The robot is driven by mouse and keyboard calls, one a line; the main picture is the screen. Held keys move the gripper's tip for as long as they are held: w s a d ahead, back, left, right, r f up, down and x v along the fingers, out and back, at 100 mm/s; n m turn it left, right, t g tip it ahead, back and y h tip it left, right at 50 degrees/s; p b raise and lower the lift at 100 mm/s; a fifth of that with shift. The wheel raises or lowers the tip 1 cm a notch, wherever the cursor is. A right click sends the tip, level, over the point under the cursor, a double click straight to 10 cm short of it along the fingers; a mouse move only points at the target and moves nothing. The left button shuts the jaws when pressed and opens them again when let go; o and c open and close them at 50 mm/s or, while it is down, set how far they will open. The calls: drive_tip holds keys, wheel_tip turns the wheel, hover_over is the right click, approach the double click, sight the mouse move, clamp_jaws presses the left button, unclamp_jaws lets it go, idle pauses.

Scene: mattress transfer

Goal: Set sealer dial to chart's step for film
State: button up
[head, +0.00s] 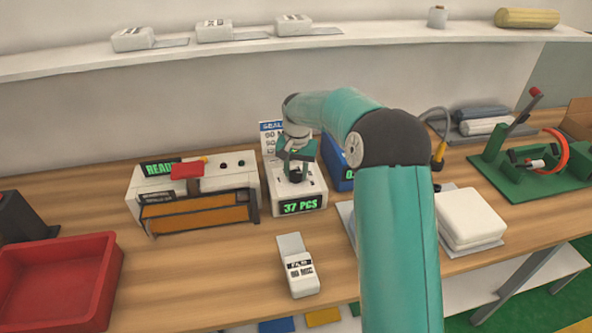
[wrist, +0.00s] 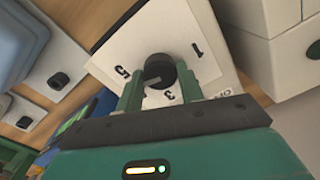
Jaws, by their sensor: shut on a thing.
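My gripper (head: 297,158) points down over the white box with the green "37 PCS" display (head: 301,206). In the wrist view its green fingers (wrist: 160,85) are shut on a black dial knob (wrist: 158,70). The knob sits on a white dial face (wrist: 195,35) marked 1, 3 and 5; other marks are hidden. The knob's grey pointer mark lies nearest the 5 side. The sealer (head: 190,190) shows "READY", partly covered by a red handle. A chart (head: 270,140) headed "SEAL..." stands behind my gripper, mostly hidden. A white piece labelled like film (head: 300,275) lies in front.
A blue device (head: 337,170) stands close right of my gripper, partly behind my arm. A red tray (head: 60,280) is at front left. White pads (head: 470,217) and a green fixture (head: 525,175) are at right. Wood between tray and film piece is clear.

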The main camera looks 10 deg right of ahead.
sight(296, 172)
drive_tip(key=n, duration=0.4)
drive_tip(key=shift+n, duration=0.3)
drive_tip(key=n, duration=0.3)
drive_tip(key=shift+n, duration=0.4)
drive_tip(key=n, duration=0.4)
drive_tip(key=shift+n, duration=2.2)
drive_tip(key=o, duration=1)
drive_tip(key=r, duration=1.4)
drive_tip(key=shift+w, duration=0.2)
